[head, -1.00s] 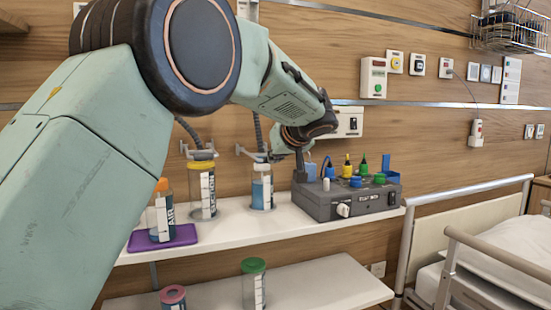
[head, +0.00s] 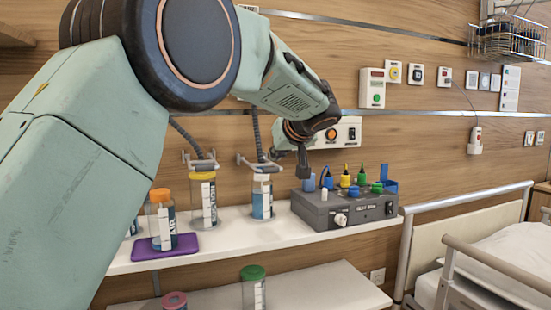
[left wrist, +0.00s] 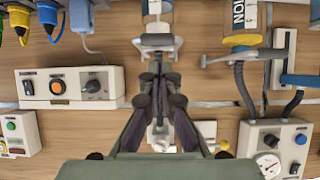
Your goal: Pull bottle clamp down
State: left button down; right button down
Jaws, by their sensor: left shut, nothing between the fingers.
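Two wall clamps stand above the upper shelf, each with a grey hose. One clamp (head: 200,161) is over a yellow-lidded bottle (head: 203,198). The other clamp (head: 257,162) is over a white-lidded bottle (head: 262,198) with blue contents. My left gripper (head: 304,174) is shut and empty, pointing down to the right of the second clamp. In the left wrist view, which looks upside down, the shut fingertips (left wrist: 160,75) lie just below the white-lidded bottle's clamp (left wrist: 158,43) in the picture. Whether they touch it I cannot tell. My right gripper is out of view.
A grey control box (head: 345,208) with coloured connectors sits right on the shelf (head: 240,236). An orange-lidded bottle (head: 161,222) stands on a purple mat (head: 165,247). A lower shelf (head: 320,285) holds more bottles. A bed (head: 490,265) is at the right.

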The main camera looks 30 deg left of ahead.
pick_arm(q)
jog(key=s+d+r+p, duration=0.1)
jog(key=s+d+r, duration=0.1)
jog(key=s+d, duration=0.3)
jog(key=shift+s+d+r, duration=0.25)
jog(key=shift+d, duration=0.55)
jog(key=shift+s+r, duration=0.1)
jog(key=shift+s, duration=0.05)
